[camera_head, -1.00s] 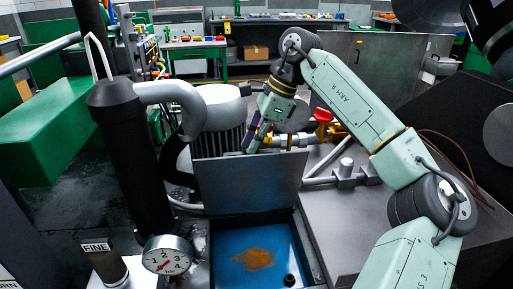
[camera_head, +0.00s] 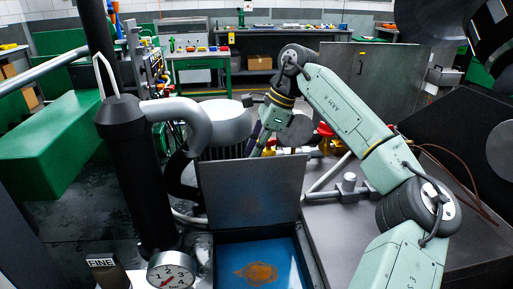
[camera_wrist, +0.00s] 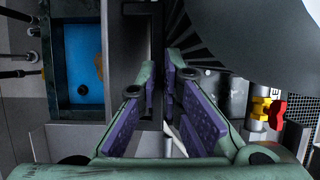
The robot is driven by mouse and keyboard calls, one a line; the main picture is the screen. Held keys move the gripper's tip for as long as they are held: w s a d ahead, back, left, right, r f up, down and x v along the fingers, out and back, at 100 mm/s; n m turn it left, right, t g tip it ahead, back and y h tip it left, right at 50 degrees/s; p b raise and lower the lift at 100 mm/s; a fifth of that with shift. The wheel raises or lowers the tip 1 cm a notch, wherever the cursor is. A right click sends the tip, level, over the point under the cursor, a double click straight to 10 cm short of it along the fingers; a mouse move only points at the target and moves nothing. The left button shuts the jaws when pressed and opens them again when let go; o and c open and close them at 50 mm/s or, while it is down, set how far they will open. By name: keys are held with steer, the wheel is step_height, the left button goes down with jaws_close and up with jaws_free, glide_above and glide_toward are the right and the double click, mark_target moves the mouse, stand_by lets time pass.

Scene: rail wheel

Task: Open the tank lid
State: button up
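The tank lid (camera_head: 252,192) is a flat grey panel standing steeply raised along the far edge of the tank. The tank (camera_head: 228,262) below it is open, with a blue inside and a rusty orange patch on its floor. It also shows at the left of the wrist view (camera_wrist: 84,50). My gripper (camera_wrist: 160,78) is behind the lid, and the lid's top edge partly hides it in the head view. Its two fingers with purple pads show a narrow gap between them. I see nothing clearly held; whether a finger touches the lid I cannot tell.
A pressure gauge (camera_head: 171,272) and a dark upright pipe (camera_head: 135,165) stand left of the tank. A ribbed motor housing (camera_head: 222,128) is behind the lid. A red and yellow valve (camera_wrist: 268,112) is right of my fingers. A flat grey surface (camera_head: 345,235) lies to the right.

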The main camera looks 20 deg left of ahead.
steer(key=o, duration=0.4)
step_height(320, 180, down, 3)
steer(key=shift+w+a+r, duration=0.1)
steer(key=shift+a, duration=0.05)
steer(key=shift+o, duration=0.5)
steer(key=shift+w+a+f, duration=0.2)
steer(key=shift+d+r, duration=0.15)
steer(key=v, duration=0.9)
steer(key=shift+s+a+r, duration=0.15)
steer(key=shift+a+r, duration=0.15)
steer(key=shift+r, duration=0.15)
